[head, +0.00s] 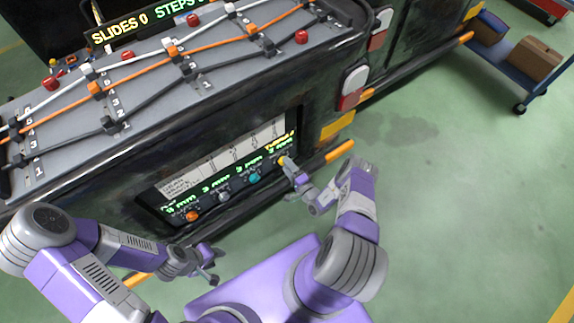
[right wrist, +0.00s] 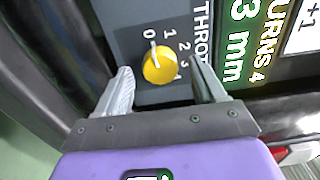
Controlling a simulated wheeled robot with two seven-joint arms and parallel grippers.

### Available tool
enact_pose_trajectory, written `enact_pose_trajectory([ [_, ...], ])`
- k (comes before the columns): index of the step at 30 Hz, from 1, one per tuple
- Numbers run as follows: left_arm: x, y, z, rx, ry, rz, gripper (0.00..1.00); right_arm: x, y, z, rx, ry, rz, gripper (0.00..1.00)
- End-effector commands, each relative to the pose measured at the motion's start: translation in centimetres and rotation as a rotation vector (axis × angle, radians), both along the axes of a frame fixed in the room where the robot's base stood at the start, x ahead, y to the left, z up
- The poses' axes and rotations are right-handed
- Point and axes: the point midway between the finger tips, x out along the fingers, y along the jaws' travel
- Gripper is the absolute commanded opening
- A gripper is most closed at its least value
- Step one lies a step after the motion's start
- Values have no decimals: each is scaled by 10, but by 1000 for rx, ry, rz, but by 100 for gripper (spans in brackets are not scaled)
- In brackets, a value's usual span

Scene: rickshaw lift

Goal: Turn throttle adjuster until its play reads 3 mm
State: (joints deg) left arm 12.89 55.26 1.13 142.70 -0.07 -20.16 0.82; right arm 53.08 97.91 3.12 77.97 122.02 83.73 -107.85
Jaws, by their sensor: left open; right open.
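The throttle adjuster is a yellow knob (right wrist: 160,65) on a grey plate with a dial marked 0 to 4. A white mark shows at its upper edge, near the 0. Green lettering (right wrist: 236,55) beside it reads "3 mm", with "TURNS 4" next to that. My right gripper (right wrist: 165,88) is open, one finger on each side of the knob; contact cannot be told. In the head view the yellow knob (head: 282,161) is at the panel's right end, with my right gripper (head: 290,170) at it. My left gripper (head: 212,265) is open and empty, low in front of the panel.
Orange (head: 192,216), grey (head: 223,197) and teal (head: 255,178) knobs sit left of the yellow one, below a white chart (head: 225,160). An orange rail (head: 340,151) runs along the vehicle's lower side. A cart with boxes (head: 533,60) stands far right. Green floor is clear between.

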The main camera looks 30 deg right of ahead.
Motion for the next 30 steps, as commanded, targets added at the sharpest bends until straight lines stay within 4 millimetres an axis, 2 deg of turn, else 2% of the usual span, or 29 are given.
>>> enact_pose_trajectory([
  [6,0,0,13,0,0,0,43,-39,-3,1,3,4,-3,69],
  [12,0,0,17,0,0,0,43,-62,-5,1,0,3,-3,69],
  [30,0,0,17,0,0,0,43,-66,-5,0,0,1,-1,69],
])
